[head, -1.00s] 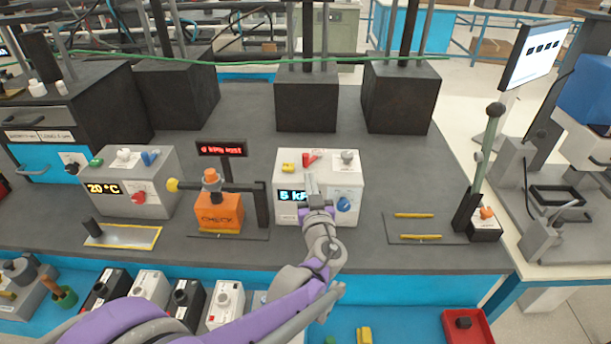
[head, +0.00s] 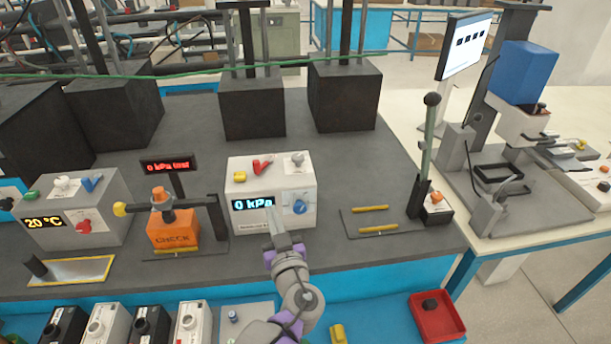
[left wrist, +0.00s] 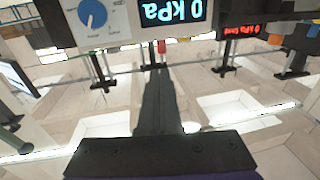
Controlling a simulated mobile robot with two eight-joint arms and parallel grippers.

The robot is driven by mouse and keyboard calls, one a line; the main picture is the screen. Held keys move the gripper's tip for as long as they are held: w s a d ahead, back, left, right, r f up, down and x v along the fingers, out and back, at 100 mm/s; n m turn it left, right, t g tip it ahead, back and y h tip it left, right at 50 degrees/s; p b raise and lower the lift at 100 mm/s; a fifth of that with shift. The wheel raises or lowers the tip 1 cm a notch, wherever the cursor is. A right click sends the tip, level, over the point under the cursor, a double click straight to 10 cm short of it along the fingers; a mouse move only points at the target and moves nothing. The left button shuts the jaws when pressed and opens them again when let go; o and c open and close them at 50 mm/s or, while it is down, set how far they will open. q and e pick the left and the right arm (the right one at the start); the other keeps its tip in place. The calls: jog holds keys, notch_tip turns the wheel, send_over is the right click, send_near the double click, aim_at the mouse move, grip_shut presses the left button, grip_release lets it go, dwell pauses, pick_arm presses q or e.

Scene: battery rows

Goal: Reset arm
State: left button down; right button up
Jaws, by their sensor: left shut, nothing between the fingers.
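My left gripper (head: 275,226) is shut and empty, in front of the lower front edge of the white pressure box (head: 303,168). In the left wrist view the gripper (left wrist: 161,60) shows as a dark narrow pair of fingers pointing at the underside of the upside-down box (left wrist: 125,35). The box has a blue knob (head: 300,207), a display (head: 253,203) reading 0 kPa, and yellow, red and grey controls on top. Whether the fingers touch the box I cannot tell. My right gripper is not in view.
Left of the box stand an orange CHECK unit (head: 172,236) with a horizontal arm, and a 20 °C box (head: 100,217). At right a tall green lever (head: 427,150) stands upright beside yellow bars (head: 378,230). A red tray (head: 437,322) lies low in front.

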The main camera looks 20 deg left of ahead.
pick_arm(q)
jog(key=shift+s+a, duration=0.1)
jog(key=s+a+f+m+g+h+p, duration=0.1)
jog(key=s+f+m+g+h+p, duration=0.1)
jog(key=s+f+g+h, duration=0.35)
jog(key=s+d+f+m+g+h, duration=0.1)
jog(key=s+d+f+m+h, duration=0.1)
jog(key=s+d, duration=0.3)
jog(key=s+d+f+m+g+h+p, duration=0.1)
jog(key=s+d+f+m+g+h, duration=0.1)
jog(key=s+d, duration=0.4)
jog(key=shift+s+d+f+m+h+p, duration=0.2)
jog(key=shift+f+m+h+p, duration=0.1)
jog(key=shift+f+m+h, duration=0.75)
